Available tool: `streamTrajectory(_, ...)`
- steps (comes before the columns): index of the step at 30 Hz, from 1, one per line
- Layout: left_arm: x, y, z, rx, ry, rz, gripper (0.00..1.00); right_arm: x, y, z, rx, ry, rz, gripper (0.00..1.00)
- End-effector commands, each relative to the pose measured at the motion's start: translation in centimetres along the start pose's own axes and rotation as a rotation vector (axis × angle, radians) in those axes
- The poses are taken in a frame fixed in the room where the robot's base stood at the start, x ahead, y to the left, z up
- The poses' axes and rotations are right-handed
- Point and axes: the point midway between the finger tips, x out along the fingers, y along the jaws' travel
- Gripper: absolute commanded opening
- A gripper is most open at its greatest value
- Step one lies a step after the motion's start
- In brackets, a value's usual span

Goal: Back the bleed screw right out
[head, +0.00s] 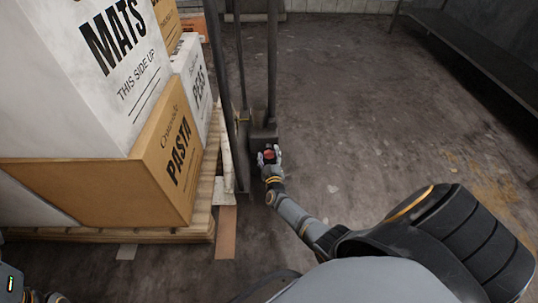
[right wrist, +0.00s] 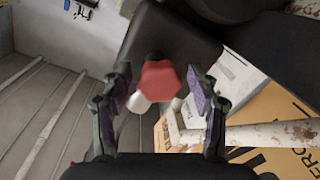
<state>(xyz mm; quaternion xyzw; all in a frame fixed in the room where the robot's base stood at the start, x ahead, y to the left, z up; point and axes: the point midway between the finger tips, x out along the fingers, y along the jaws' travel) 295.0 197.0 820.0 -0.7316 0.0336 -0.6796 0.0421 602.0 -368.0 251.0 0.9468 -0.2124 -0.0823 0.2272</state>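The bleed screw shows as a red knob (right wrist: 160,82) in the right wrist view, in front of a dark block (right wrist: 172,38). In the head view the red knob (head: 268,154) is small, low on the dark upright truck or jack by the pallet. My right gripper (right wrist: 160,100) is open around the knob, one finger on each side, with a visible gap to both. It also shows in the head view (head: 269,157) at the knob. The screw's thread is hidden. Only a bit of my left arm shows at the lower left corner; its fingers are not seen.
A wooden pallet (head: 120,236) carries stacked boxes, including a PASTA carton (head: 150,170) and a white PEAS box (head: 196,85), just left of the dark mast (head: 271,60). The floor (head: 350,110) to the right is clear. A dark bench (head: 470,50) stands at the far right.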

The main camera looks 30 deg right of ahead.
Motion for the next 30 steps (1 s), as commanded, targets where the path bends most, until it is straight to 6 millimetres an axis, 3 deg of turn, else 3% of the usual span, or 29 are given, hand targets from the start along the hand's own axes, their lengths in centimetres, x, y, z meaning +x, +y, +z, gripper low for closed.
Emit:
streamTrajectory(10,-0.1,-0.1,0.1,0.001,-0.005,-0.005,0.4,-1.0,0.0,0.2,0.001,-0.001,-0.001,0.61)
streamTrajectory(21,0.0,0.0,0.0,0.001,-0.002,-0.003,0.4,-9.3,0.0,0.1,0.001,-0.003,-0.001,0.61)
streamTrajectory(25,0.0,0.0,0.0,0.001,-0.001,-0.002,0.4,-11.2,-0.1,0.1,0.001,-0.002,0.0,0.61)
streamTrajectory(30,0.0,0.0,0.0,0.001,-0.001,-0.002,0.4,-12.0,0.0,0.0,0.0,0.0,0.0,0.61)
